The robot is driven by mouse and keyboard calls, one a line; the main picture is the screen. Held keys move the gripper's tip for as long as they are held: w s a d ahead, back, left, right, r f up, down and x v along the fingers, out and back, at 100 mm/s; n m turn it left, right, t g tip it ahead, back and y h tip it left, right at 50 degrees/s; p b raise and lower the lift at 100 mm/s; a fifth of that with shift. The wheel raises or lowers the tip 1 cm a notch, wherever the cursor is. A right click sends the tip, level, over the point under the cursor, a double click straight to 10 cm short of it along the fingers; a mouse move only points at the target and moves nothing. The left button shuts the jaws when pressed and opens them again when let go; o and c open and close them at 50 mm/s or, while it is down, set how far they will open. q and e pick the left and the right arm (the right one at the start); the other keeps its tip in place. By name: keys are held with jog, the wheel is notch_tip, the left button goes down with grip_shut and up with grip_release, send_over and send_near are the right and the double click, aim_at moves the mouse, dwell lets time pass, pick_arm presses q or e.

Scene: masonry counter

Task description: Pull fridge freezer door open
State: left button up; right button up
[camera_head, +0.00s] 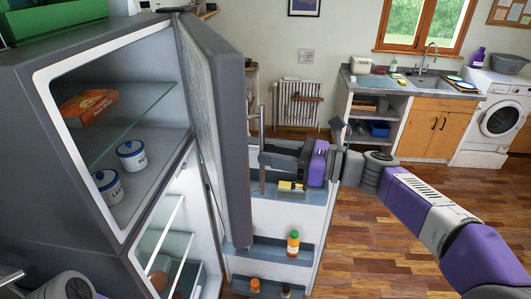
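A grey fridge freezer (62,205) stands at the left. Its upper door (229,120) is swung wide open, showing a compartment with a glass shelf. Its lower door (265,217) is open too, with its shelved inner side in view. I cannot tell which compartment is the freezer. A vertical bar handle (262,180) stands off the upper door's outer face. My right gripper (268,154) reaches from the right to this handle, its dark fingers level with the bar's middle. Whether they are closed on it is unclear. Part of my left arm shows at lower left; its gripper is not visible.
An orange box (88,107) and two white jars (132,155) are in the upper compartment. Bottles stand on the lower door's shelves. A sink counter (410,88), washing machine (497,118) and radiator (296,104) are at the back. Wooden floor (375,250) is clear at right.

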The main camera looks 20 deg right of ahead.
jog(key=shift+s+d+p, duration=0.15)
jog(key=shift+d+p, duration=0.15)
jog(key=shift+d, duration=1)
jog(key=shift+s+d+p, duration=0.1)
jog(key=shift+d+p, duration=0.15)
jog(key=shift+d, duration=1.05)
